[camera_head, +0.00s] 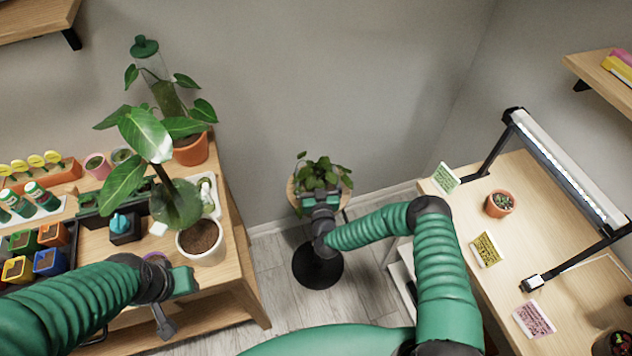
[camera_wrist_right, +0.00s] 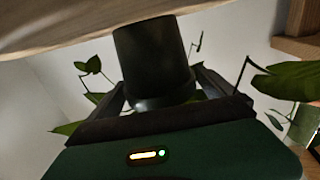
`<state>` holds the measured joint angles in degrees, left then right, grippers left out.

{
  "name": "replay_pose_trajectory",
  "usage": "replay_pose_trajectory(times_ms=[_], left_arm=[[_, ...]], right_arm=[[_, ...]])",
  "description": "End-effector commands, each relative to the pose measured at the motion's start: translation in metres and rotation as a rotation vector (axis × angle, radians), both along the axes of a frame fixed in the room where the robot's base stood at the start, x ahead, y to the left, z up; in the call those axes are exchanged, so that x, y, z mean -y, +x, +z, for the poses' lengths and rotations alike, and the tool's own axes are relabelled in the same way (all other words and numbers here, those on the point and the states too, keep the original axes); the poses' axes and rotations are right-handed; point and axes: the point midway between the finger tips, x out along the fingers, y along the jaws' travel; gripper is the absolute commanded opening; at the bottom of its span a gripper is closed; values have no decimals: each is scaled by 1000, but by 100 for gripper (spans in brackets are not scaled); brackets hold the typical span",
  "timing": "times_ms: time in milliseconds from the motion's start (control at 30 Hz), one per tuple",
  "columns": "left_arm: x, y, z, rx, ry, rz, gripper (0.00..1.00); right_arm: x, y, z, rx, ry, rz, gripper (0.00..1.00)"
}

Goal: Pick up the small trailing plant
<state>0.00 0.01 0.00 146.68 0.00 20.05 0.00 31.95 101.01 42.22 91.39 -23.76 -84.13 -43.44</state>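The small trailing plant (camera_head: 321,172) has green leaves and sits on a small round wooden stool (camera_head: 346,190) by the back wall. My right gripper (camera_head: 318,196) is at the near side of the plant and covers its pot in the head view. In the right wrist view the dark pot (camera_wrist_right: 152,62) lies between the two fingers (camera_wrist_right: 160,92), its far end against a pale wooden surface. Whether the fingers press on the pot is not clear. My left gripper (camera_head: 165,322) hangs by the left bench's front edge, away from the plant; its finger opening is unclear.
The left bench (camera_head: 236,243) holds a large leafy plant (camera_head: 150,140), a white pot (camera_head: 203,243) and several small pots. The right table (camera_head: 535,200) holds cards, a small succulent (camera_head: 499,204) and a lamp (camera_head: 565,165).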

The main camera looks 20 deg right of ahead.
Motion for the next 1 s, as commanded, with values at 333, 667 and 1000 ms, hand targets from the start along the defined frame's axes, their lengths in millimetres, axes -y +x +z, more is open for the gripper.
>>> replay_pose_trajectory(times_ms=[333,667,1000], left_arm=[[0,0,0,0,0,0,36],[0,0,0,0,0,0,36],[0,0,2,0,0,0,36]], right_arm=[[0,0,0,0,0,0,48],[0,0,1,1,0,0,32],[0,1,30,4,-1,1,32]])
